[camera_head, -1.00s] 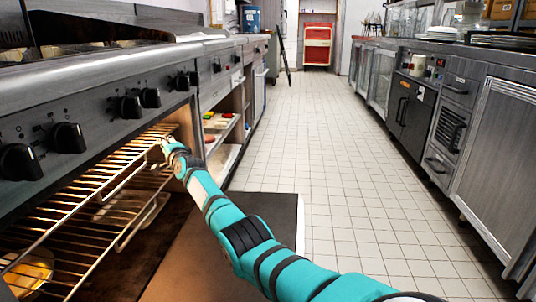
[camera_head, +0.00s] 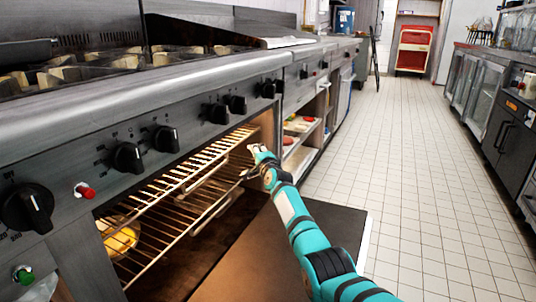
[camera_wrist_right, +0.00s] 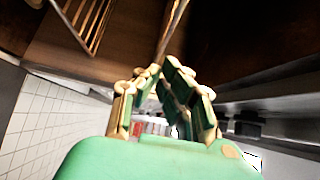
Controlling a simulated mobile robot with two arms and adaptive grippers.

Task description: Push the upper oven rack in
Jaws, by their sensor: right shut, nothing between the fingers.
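The upper oven rack (camera_head: 207,157), a wire grid, sits in the upper part of the open oven. A lower rack (camera_head: 158,250) lies beneath it. My right gripper (camera_head: 254,150) is at the far front end of the upper rack, by the oven's right side wall. In the right wrist view its fingers (camera_wrist_right: 158,72) are shut with nothing held. A thin rack rod (camera_wrist_right: 174,28) runs close to the fingertips there; I cannot tell whether they touch. The gripper partly hides the rack's far corner. My left gripper is not in view.
The lowered oven door (camera_head: 275,260) lies flat in front of the opening, under my right arm. A round dish with yellow food (camera_head: 122,240) is inside at the left. Control knobs (camera_head: 128,158) line the panel above. The tiled floor (camera_head: 420,190) to the right is clear.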

